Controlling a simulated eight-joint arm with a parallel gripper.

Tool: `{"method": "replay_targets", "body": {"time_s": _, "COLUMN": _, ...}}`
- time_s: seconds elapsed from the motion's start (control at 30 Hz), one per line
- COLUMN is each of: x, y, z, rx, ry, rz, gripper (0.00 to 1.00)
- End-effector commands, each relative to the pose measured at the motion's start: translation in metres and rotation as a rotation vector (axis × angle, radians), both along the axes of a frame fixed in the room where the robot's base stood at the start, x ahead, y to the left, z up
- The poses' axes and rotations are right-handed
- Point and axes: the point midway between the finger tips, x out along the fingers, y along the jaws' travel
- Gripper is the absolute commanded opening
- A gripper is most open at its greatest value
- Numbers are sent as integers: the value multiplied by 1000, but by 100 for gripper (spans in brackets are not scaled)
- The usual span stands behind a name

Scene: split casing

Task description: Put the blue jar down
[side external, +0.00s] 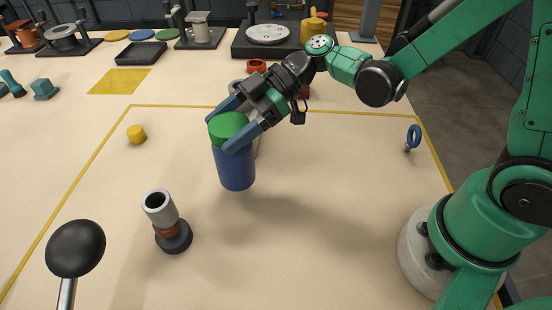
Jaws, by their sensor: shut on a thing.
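The blue jar (236,171) has a green lid (228,127) and stands near the middle of the yellow-outlined area in the side external view. It is close to upright, leaning slightly. My gripper (231,129) reaches in from the upper right and is shut around the top of the jar, with one blue finger on each side of the lid. A shadow lies on the table below and right of the jar. I cannot tell for certain whether its base touches the table. Something pale behind the jar is mostly hidden.
A grey and brown cylinder on a dark base (168,222) stands front left of the jar. A black knob (76,248) is in the foreground. The table right of the jar is clear.

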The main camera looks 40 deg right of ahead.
Motion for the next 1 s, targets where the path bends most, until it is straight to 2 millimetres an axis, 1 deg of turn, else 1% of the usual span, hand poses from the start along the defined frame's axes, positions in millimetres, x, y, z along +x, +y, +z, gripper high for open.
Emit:
{"method": "replay_targets", "body": {"time_s": 0.03, "x": 0, "y": 0, "z": 12, "rx": 2, "ry": 0, "rz": 0, "gripper": 0}}
{"method": "replay_targets", "body": {"time_s": 0.1, "x": -1, "y": 0, "z": 30, "rx": 2, "ry": 0, "rz": 0, "gripper": 0}}
{"method": "replay_targets", "body": {"time_s": 0.3, "x": 0, "y": 0, "z": 78, "rx": 2, "ry": 0, "rz": 0, "gripper": 0}}
{"method": "replay_targets", "body": {"time_s": 0.5, "x": 0, "y": 0, "z": 122, "rx": 2, "ry": 0, "rz": 0, "gripper": 0}}
{"method": "replay_targets", "body": {"time_s": 0.6, "x": 0, "y": 0, "z": 139, "rx": 2, "ry": 0, "rz": 0, "gripper": 0}}
{"method": "replay_targets", "body": {"time_s": 0.7, "x": 0, "y": 0, "z": 152, "rx": 2, "ry": 0, "rz": 0, "gripper": 0}}
{"method": "replay_targets", "body": {"time_s": 0.87, "x": -2, "y": 3, "z": 165, "rx": 1, "ry": 0, "rz": 12, "gripper": 0}}
{"method": "replay_targets", "body": {"time_s": 0.97, "x": -16, "y": 16, "z": 169, "rx": 0, "ry": 1, "rz": 82, "gripper": 0}}
{"method": "replay_targets", "body": {"time_s": 1.0, "x": -25, "y": 24, "z": 169, "rx": -1, "ry": 0, "rz": 129, "gripper": 0}}
